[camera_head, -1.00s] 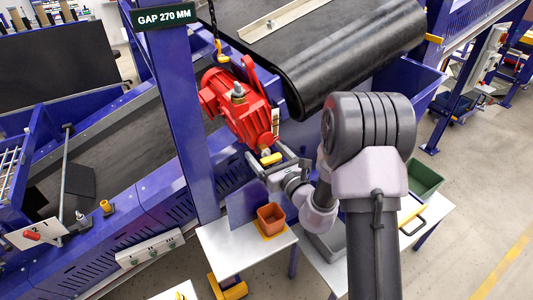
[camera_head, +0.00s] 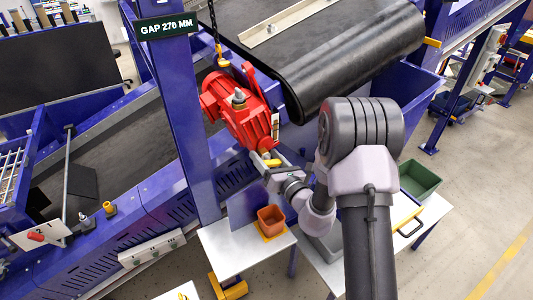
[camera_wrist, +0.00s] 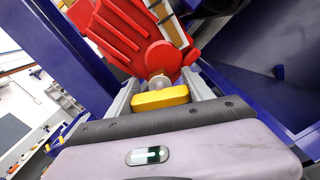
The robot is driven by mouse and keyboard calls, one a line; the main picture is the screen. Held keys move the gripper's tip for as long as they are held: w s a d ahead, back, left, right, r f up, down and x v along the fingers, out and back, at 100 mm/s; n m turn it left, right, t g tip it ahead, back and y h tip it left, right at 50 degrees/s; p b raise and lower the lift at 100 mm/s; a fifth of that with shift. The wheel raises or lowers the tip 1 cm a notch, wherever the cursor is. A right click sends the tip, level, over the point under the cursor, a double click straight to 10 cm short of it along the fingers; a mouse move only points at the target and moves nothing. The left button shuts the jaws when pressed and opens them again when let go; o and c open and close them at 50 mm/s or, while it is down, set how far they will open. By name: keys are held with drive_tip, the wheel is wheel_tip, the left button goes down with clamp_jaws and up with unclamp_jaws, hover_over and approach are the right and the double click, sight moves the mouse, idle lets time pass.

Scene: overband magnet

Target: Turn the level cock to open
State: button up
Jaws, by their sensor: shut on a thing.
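The level cock's yellow handle (camera_head: 272,162) sits on the lower end of the red gear unit (camera_head: 238,108). In the wrist view the handle (camera_wrist: 160,98) lies crosswise between my fingers, with a round, pale glassy or metal part (camera_wrist: 160,82) just behind it. My gripper (camera_head: 276,160) is at the handle. In the wrist view my gripper (camera_wrist: 161,91) has one finger at each end of the handle and is shut on it. The cock's stem is mostly hidden behind the handle.
A blue post (camera_head: 182,110) stands left of the red unit, and a black belt drum (camera_head: 345,70) is above right. An orange bin (camera_head: 271,219) stands on a white table (camera_head: 232,252) below. A green bin (camera_head: 420,178) is at the right.

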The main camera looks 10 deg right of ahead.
drive_tip(key=m+p, duration=0.5)
drive_tip(key=m, duration=0.2)
drive_tip(key=shift+r, duration=0.15)
drive_tip(key=m+p, duration=0.2)
drive_tip(key=m, duration=0.1)
drive_tip(key=shift+m, duration=0.4)
drive_tip(key=shift+m+p, duration=0.9)
drive_tip(key=shift+m, duration=0.7)
drive_tip(key=shift+f, duration=0.2)
drive_tip(key=o, duration=1.4)
drive_tip(key=shift+c, duration=0.2)
drive_tip(key=shift+s+d, duration=0.1)
